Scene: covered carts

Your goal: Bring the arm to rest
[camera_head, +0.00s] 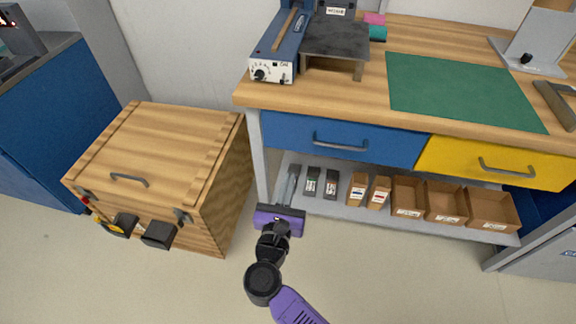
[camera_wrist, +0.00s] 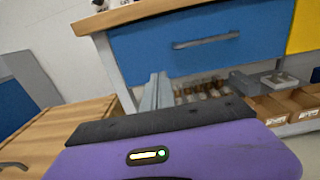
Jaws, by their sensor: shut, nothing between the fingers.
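My gripper (camera_head: 292,174) is in front of the workbench, below the blue drawer (camera_head: 340,139) and near the bench's left leg. Its purple body and grey fingers show in the head view, with the fingers pointing toward the lower shelf. In the wrist view my gripper (camera_wrist: 157,84) has its two grey fingers together, with nothing between them. My purple and black arm reaches up from the bottom of the head view. Whether the fingers touch the shelf or leg cannot be told.
A closed wooden chest (camera_head: 155,165) stands left of my gripper. The workbench (camera_head: 370,85) overhangs a lower shelf (camera_head: 335,209) with several small boxes and cardboard bins (camera_head: 446,203). The blue and yellow (camera_head: 495,163) drawers look shut. The floor (camera_head: 420,280) in front is clear.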

